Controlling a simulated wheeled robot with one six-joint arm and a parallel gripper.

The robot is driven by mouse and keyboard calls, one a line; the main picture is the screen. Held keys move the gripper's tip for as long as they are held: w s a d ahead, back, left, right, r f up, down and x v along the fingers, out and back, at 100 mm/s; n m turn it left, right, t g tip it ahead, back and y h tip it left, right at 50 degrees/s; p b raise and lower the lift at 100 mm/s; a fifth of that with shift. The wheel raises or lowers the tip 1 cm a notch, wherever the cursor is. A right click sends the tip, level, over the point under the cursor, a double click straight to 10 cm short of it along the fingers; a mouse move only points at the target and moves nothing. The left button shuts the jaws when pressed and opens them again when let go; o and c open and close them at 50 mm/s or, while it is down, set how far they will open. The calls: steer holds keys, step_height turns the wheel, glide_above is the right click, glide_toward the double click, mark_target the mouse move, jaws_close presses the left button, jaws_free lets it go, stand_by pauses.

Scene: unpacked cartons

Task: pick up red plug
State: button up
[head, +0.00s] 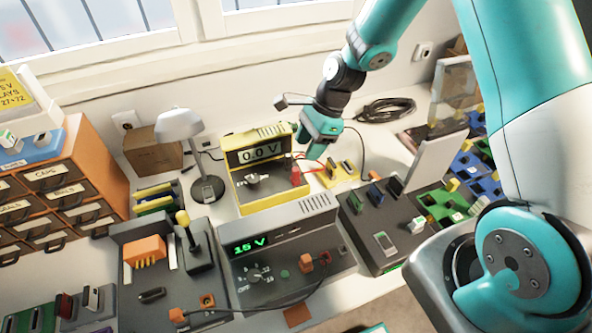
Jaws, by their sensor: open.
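A small red plug (295,174) stands upright at the right front corner of the yellow multimeter (243,187), whose display reads 0.0 V. A thin red lead shows near it. My gripper (310,151) is above and slightly right of the red plug, pointing down, with teal fingers. It is open and looks empty. The gap between fingertips and plug is hard to judge from this one view.
A grey power supply (290,235) showing 15 V stands in front of the multimeter. A desk lamp (180,125) is to the left. A yellow block (338,173) with dark parts lies to the right. A black cable coil (386,109) lies behind.

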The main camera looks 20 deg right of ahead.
mark_target(296, 169)
steer(key=p+x, duration=0.2)
steer(key=x, duration=0.6)
steer(key=shift+w+a+f, duration=0.1)
steer(key=shift+a+f, duration=0.05)
steer(key=shift+f, duration=0.05)
jaws_close()
